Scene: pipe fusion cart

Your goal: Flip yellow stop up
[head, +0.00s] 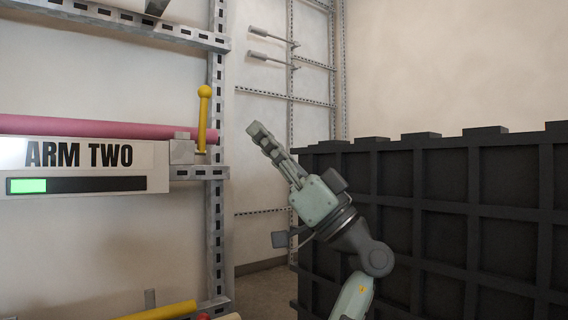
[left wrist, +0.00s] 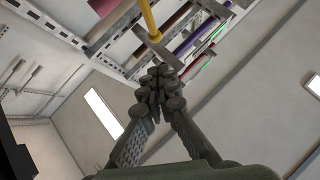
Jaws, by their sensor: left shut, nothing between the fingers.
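The yellow stop (head: 204,118) is a rod with a ball at its top end. It stands nearly upright at the right end of the ARM TWO bar (head: 85,168), in front of the pink pipe's end. My left gripper (head: 252,128) is shut and empty, to the right of the stop and apart from it in the head view. In the left wrist view the shut fingertips (left wrist: 158,78) lie just below a yellow rod (left wrist: 149,18); I cannot tell the gap in depth. My right gripper is not in view.
The pink pipe (head: 90,127) lies behind the ARM TWO sign, which has a green light. A slotted metal upright (head: 215,220) stands beside the stop. A large black crate-like block (head: 450,210) fills the right side. Another yellow piece (head: 165,311) is at the bottom.

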